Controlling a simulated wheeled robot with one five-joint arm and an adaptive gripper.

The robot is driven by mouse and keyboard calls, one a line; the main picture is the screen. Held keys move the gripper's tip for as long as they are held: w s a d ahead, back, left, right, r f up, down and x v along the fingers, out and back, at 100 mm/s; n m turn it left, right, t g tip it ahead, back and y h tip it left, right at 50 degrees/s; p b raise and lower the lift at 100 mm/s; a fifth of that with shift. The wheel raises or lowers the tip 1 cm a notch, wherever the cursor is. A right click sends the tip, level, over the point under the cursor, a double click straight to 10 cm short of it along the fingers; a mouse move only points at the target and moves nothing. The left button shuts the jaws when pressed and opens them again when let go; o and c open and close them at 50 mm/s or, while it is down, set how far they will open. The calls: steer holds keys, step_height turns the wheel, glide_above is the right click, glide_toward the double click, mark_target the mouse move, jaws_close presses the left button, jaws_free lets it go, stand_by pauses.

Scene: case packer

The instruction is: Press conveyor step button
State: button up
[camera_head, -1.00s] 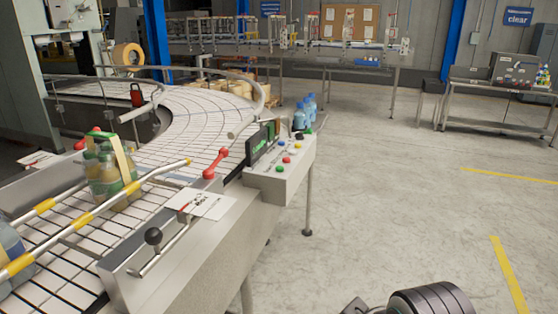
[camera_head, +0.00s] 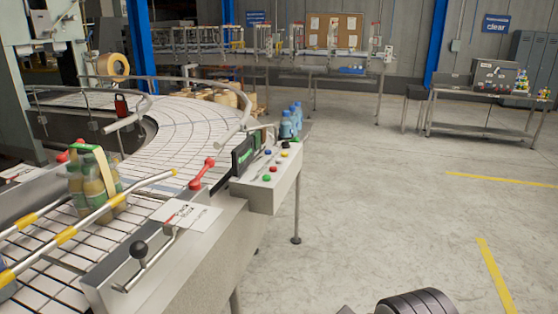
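The control box (camera_head: 257,197) is a grey panel on the right side of the conveyor (camera_head: 180,137). Its sloped top carries several small coloured buttons: a green button (camera_head: 267,177), a red button (camera_head: 273,169), a blue button (camera_head: 268,153) and a yellow button (camera_head: 284,155). No label tells me which one is the step button. A dark display (camera_head: 245,153) with green marks stands at the panel's left. A dark ribbed part of my own body shows at the bottom right. My gripper's fingertips are not in view.
Blue bottles (camera_head: 288,124) stand behind the control box. A black-knobbed lever (camera_head: 138,250) and a red handle (camera_head: 203,173) sit on the conveyor's side. A pack of bottles (camera_head: 92,185) is on the belt. The floor (camera_head: 375,200) to the right is clear.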

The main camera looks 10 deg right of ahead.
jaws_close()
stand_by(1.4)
